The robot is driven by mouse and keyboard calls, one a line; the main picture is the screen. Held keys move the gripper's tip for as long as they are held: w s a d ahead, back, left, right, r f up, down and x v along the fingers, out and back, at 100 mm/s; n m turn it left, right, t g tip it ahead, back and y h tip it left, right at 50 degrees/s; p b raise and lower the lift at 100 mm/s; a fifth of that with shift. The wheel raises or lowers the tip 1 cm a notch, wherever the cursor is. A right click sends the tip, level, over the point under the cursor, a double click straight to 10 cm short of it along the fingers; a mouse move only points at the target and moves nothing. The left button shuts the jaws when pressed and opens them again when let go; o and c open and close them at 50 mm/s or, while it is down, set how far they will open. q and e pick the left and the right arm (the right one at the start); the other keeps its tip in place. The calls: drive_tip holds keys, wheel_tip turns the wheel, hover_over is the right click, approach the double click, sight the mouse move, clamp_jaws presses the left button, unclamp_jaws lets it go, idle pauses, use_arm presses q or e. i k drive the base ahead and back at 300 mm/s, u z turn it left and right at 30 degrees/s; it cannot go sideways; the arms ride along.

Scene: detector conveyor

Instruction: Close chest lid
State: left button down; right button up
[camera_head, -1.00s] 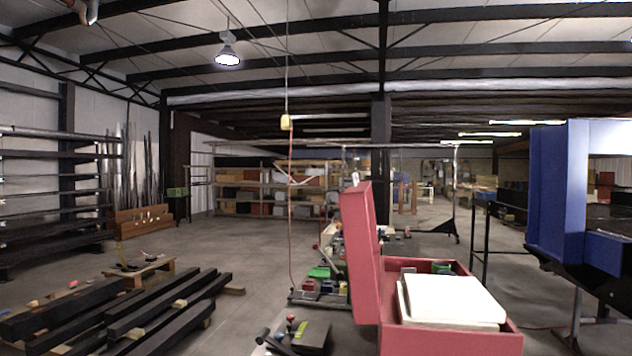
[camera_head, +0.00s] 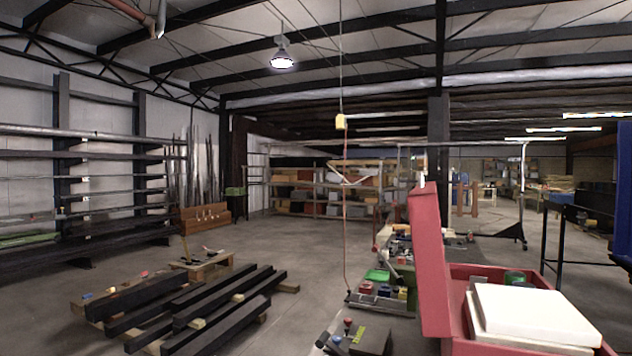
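A red chest (camera_head: 484,349) stands at the lower right of the head view. Its red lid (camera_head: 431,262) is open and stands nearly upright on the left side of the box. A white slab-like object (camera_head: 535,316) lies in the chest and rises to about its rim. A green round item (camera_head: 515,277) sits behind the white slab. The chest's lower part is cut off by the picture's bottom edge. Neither of my grippers shows in this view.
A low bench or table with small coloured items (camera_head: 377,290) stands left of the chest. Dark beams (camera_head: 213,311) lie on the floor at the lower left. A blue machine (camera_head: 624,190) is at the right edge. Open floor (camera_head: 290,262) lies between the beams and shelves.

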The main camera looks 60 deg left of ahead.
sight(421, 201)
drive_tip(key=u, duration=0.95)
drive_tip(key=i, duration=1)
drive_tip(key=z, duration=0.05)
